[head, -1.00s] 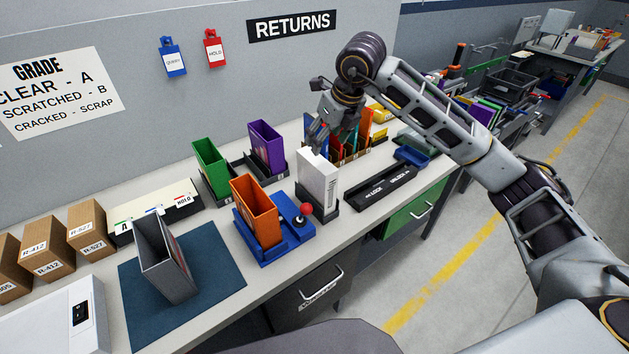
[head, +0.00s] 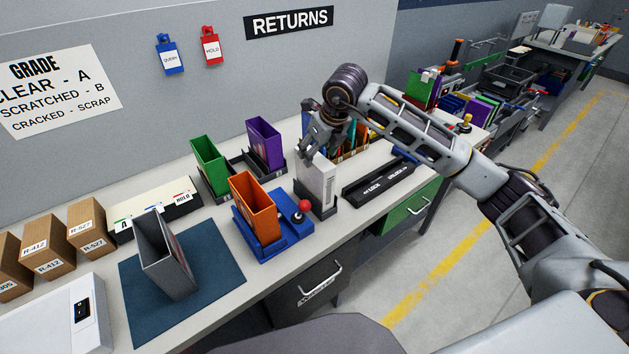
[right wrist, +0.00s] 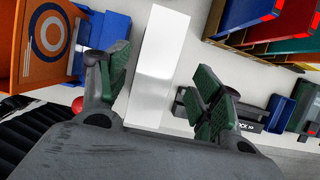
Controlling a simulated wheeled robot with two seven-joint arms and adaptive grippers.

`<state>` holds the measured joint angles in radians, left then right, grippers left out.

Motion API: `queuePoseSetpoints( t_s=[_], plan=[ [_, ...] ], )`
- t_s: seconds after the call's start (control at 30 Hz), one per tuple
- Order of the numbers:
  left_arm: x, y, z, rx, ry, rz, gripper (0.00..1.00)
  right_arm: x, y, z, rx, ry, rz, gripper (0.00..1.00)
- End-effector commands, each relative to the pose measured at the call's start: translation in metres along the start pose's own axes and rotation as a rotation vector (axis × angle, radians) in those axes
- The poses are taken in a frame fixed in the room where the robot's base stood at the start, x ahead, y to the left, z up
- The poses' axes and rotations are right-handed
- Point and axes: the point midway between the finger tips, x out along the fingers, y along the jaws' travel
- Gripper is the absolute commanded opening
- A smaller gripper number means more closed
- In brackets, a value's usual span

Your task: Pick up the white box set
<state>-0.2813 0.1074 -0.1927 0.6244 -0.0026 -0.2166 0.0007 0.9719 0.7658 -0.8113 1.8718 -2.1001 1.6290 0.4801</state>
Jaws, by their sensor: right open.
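The white box set (head: 314,184) stands upright in a dark holder (head: 316,207) near the middle of the bench in the head view. It also shows in the right wrist view as a plain white slab (right wrist: 158,62) between my fingers. My right gripper (head: 311,157) is above and just behind its top in the head view. In the right wrist view my right gripper (right wrist: 163,88) is open, with one green-padded finger on each side of the white box; the right finger stands clear of it, the left is close beside it. My left gripper is not in view.
An orange box (head: 253,207) on a blue base with a red-knobbed lever (head: 304,206) stands just left. Green (head: 209,164) and purple (head: 264,145) boxes stand behind. A black lock/unlock bar (head: 380,184) lies to the right. A grey box (head: 167,257) stands on a blue mat (head: 222,262).

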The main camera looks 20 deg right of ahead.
Motion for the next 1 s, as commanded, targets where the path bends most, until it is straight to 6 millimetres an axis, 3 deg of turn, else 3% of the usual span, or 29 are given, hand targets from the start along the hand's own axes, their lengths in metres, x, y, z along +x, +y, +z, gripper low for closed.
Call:
queuePoseSetpoints(
  t_s=[0.2, 0.47, 0.73, 1.0],
  plan=[
    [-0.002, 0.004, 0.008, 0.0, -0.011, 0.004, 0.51, 0.015, 0.0, 0.0, 0.0, 0.0, 0.0, 0.65],
    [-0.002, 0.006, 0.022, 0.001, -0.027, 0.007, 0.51, 0.016, 0.0, 0.0, 0.0, 0.0, -0.001, 0.65],
    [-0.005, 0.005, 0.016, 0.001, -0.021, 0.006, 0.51, 0.024, 0.001, -0.001, 0.0, 0.002, 0.0, 0.65],
    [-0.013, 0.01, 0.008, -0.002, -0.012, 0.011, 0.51, 0.053, 0.005, -0.002, 0.001, 0.002, 0.001, 0.65]
  ],
)
